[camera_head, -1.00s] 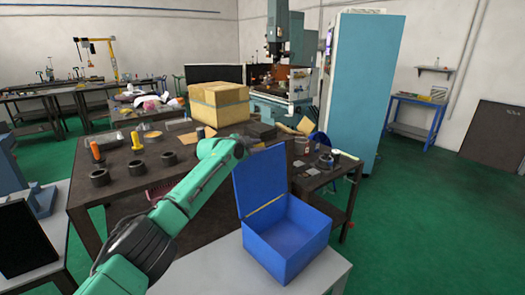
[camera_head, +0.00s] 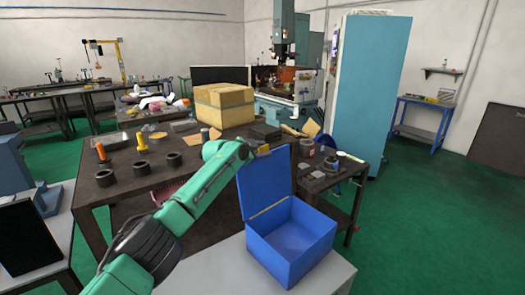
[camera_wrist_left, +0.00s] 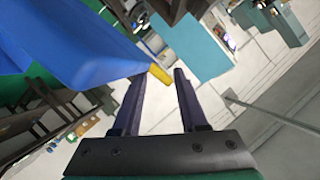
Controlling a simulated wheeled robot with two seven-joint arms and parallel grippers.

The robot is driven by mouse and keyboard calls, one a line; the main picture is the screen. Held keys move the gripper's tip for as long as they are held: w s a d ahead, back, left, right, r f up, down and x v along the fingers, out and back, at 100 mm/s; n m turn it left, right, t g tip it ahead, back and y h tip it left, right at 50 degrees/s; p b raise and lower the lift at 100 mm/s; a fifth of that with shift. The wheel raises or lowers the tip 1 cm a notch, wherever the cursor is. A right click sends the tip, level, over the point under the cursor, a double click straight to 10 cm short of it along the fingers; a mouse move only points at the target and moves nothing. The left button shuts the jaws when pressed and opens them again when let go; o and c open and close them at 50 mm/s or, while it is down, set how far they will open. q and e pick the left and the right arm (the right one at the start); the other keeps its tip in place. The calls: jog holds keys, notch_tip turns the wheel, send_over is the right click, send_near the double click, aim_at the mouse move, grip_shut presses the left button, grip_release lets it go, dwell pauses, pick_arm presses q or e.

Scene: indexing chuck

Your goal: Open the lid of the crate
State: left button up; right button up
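The blue crate (camera_head: 292,250) stands on a light grey table top, its inside visible from above. Its blue lid (camera_head: 264,186) stands about upright on the hinge at the crate's back-left edge. In the left wrist view the lid (camera_wrist_left: 85,50) fills the upper left, with a yellow tab (camera_wrist_left: 158,72) at its edge close to my fingertips. My left gripper (camera_wrist_left: 159,80) has its two fingers apart; I cannot tell whether either touches the tab. In the head view my left arm reaches behind the lid's top edge, and the fingers are mostly hidden. My right gripper is not in view.
A dark workbench (camera_head: 120,200) behind my arm carries black rings and a cardboard box (camera_head: 224,105). A smaller dark table stands just behind the crate. A tall blue cabinet (camera_head: 370,95) stands farther back. Green floor at the right is clear.

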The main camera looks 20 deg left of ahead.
pick_arm(q)
jog(key=shift+s+a+r+b, duration=0.15)
jog(key=shift+s+a+b, duration=0.2)
jog(key=shift+s, duration=0.15)
jog(key=b+v, duration=0.4)
jog(key=v, duration=0.9)
jog(key=shift+s+b, duration=0.2)
jog(key=shift+b, duration=0.1)
jog(key=shift+d, duration=0.1)
